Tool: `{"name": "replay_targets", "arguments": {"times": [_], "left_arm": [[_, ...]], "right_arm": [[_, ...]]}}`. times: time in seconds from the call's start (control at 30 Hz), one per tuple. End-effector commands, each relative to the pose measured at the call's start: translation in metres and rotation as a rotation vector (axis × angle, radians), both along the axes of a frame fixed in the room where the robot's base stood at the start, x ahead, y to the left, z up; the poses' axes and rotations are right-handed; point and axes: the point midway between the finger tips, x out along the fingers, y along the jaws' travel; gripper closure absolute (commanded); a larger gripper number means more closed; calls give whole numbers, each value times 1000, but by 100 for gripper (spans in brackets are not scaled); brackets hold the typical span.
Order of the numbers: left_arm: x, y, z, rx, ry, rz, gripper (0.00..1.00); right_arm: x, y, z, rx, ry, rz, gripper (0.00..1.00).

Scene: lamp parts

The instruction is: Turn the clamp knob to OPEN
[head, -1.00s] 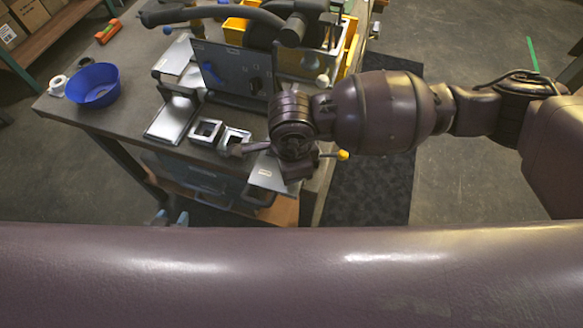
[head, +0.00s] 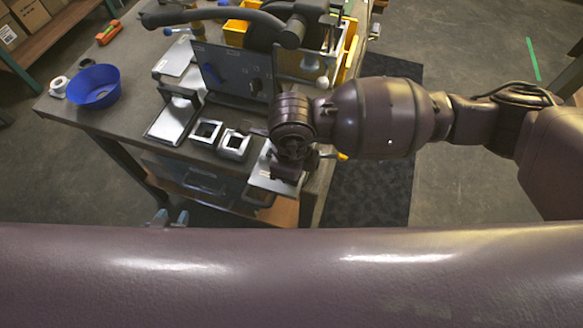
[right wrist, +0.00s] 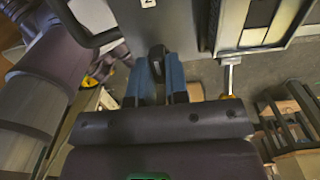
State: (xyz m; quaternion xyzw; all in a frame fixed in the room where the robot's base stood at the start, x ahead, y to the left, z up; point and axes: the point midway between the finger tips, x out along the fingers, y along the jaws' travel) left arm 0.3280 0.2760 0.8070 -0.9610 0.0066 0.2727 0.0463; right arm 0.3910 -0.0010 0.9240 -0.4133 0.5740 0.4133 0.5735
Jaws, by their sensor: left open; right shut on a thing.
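My right gripper (right wrist: 168,80) has blue fingers closed around a dark knob (right wrist: 157,56) on the front of a grey plate (right wrist: 148,22) with a small number label. I cannot read any OPEN mark or the knob's setting. In the head view the right wrist covers this knob and the right gripper's fingers, at the table's near right corner. My left gripper (head: 169,217) is open and empty. Only its fingertips show, in front of the table's near edge, above the big dark arm link of mine.
A yellow-tipped lever (right wrist: 229,88) stands close to the right fingers. On the table (head: 122,118) are square metal frames (head: 234,144), an upright grey panel (head: 225,72) with dark knobs, a blue bowl (head: 94,86) and a yellow bin (head: 236,32). The table's left part is mostly clear.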

Motion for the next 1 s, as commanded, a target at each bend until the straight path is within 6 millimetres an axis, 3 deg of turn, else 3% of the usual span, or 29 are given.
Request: {"name": "replay_targets", "arguments": {"times": [0.4,0.43,0.6,0.87,1.0], "left_arm": [[-1,0,0,0,2,0,57],[-1,0,0,0,2,0,57],[-4,1,-2,0,8,2,57],[-6,1,-3,1,11,3,57],[-5,1,-3,1,10,3,57]], "right_arm": [[1,0,1,0,-2,-9,100],[1,0,1,0,-2,-9,82],[1,0,1,1,-1,-8,60],[0,0,1,1,0,-7,60],[1,0,10,1,-1,-7,60]]}}
